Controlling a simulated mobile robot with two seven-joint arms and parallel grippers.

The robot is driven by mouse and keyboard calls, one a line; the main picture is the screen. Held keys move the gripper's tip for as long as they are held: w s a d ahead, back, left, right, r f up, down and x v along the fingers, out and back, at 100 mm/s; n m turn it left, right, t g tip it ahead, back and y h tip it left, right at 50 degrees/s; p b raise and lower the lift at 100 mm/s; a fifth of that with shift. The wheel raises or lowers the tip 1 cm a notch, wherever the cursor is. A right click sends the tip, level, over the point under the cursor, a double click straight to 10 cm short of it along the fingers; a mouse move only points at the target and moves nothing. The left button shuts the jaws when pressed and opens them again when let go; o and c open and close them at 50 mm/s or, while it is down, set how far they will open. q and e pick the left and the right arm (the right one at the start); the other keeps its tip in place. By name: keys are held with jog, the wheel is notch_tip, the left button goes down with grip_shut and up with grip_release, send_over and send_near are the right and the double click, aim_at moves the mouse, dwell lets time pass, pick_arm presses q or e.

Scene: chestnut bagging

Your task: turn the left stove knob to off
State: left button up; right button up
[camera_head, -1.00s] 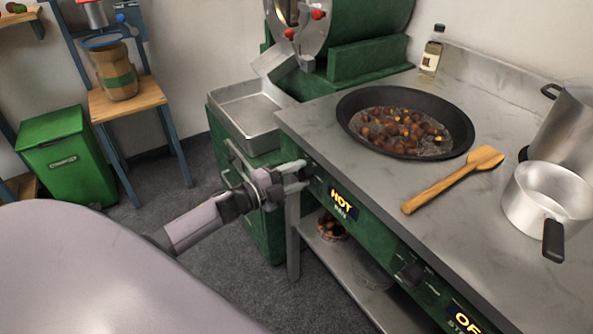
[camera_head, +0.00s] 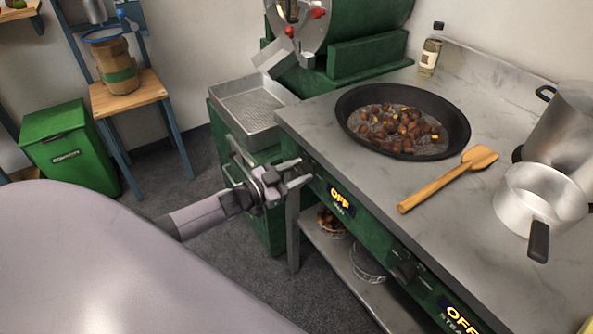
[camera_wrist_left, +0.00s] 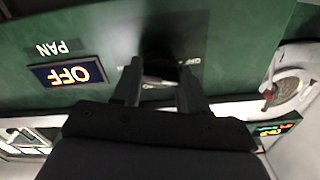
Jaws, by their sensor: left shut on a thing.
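The left stove knob is on the green front panel (camera_head: 372,230) of the stove, at its left end. In the head view my left gripper (camera_head: 304,172) reaches it from the left and hides most of it. In the left wrist view the fingers (camera_wrist_left: 158,88) are shut around the dark left knob (camera_wrist_left: 160,68). The display beside it, labelled PAN, reads OFF (camera_head: 341,200); it also shows upside down in the wrist view (camera_wrist_left: 68,74). My right gripper is not in view.
A second knob (camera_head: 404,270) and another OFF display (camera_head: 462,318) are farther right on the panel. A black pan (camera_head: 350,104) with chestnuts, a wooden spatula (camera_head: 435,193) and metal pots (camera_head: 520,197) stand on the counter. A metal tray (camera_head: 222,103) is beyond the gripper.

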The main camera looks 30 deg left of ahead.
pick_arm(q)
jog(key=shift+n, duration=1.7)
jog(key=o, duration=1.1)
jog(key=shift+c, duration=0.2)
jog(key=p+v, duration=0.1)
jog(key=v, duration=0.6)
jog(key=shift+s, duration=0.1)
jog(key=s+d+f+n+g+y+p, duration=0.1)
jog(key=s+d+f+g+y, duration=0.1)
jog(key=s+d, duration=0.6)
jog(key=s+d+f+n+g+y+p, duration=0.1)
jog(key=s+d+f+g+y+p, duration=0.1)
jog(key=s+d, duration=0.7)
jog(key=s+f+g, duration=0.1)
jog(key=s+g, duration=0.1)
jog(key=shift+s+y, duration=0.3)
jog(key=shift+y, duration=0.1)
